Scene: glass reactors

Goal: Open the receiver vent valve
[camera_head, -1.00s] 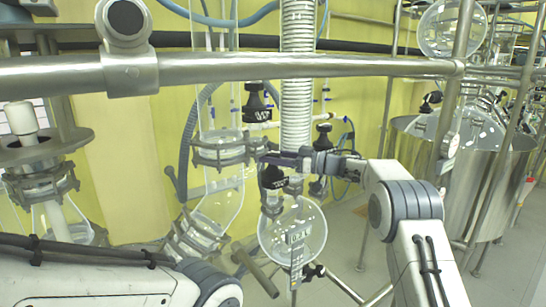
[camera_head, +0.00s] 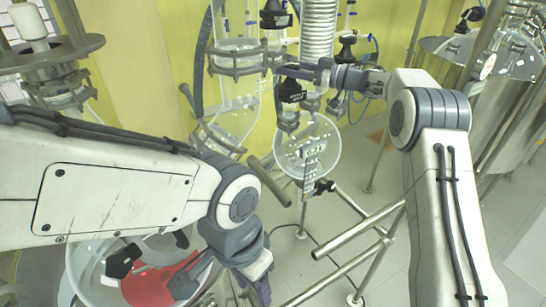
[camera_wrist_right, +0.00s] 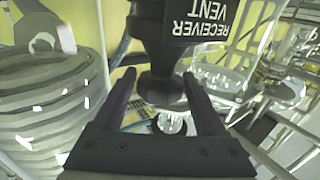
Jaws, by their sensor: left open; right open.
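The receiver vent valve (camera_head: 290,92) is a black knob with a pale label above the round glass receiver flask (camera_head: 308,148). In the right wrist view its black body (camera_wrist_right: 182,25) fills the top, with "RECEIVER VENT" upside down. My right gripper (camera_head: 290,72) is at the top of this valve in the head view. In the right wrist view the open fingers (camera_wrist_right: 160,95) stand either side of the knob's flared black end; contact cannot be told. My left gripper (camera_head: 262,285) is low in the head view, open, well away from the valve; its tips are partly cut off.
Other black valves (camera_head: 275,15) (camera_head: 347,46) stand nearby. The ribbed condenser column (camera_head: 317,30) is close behind my right gripper and shows in the right wrist view (camera_wrist_right: 42,105). A glass vessel (camera_head: 85,275) with red contents is below my left arm. Metal rails (camera_head: 358,236) cross the lower right.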

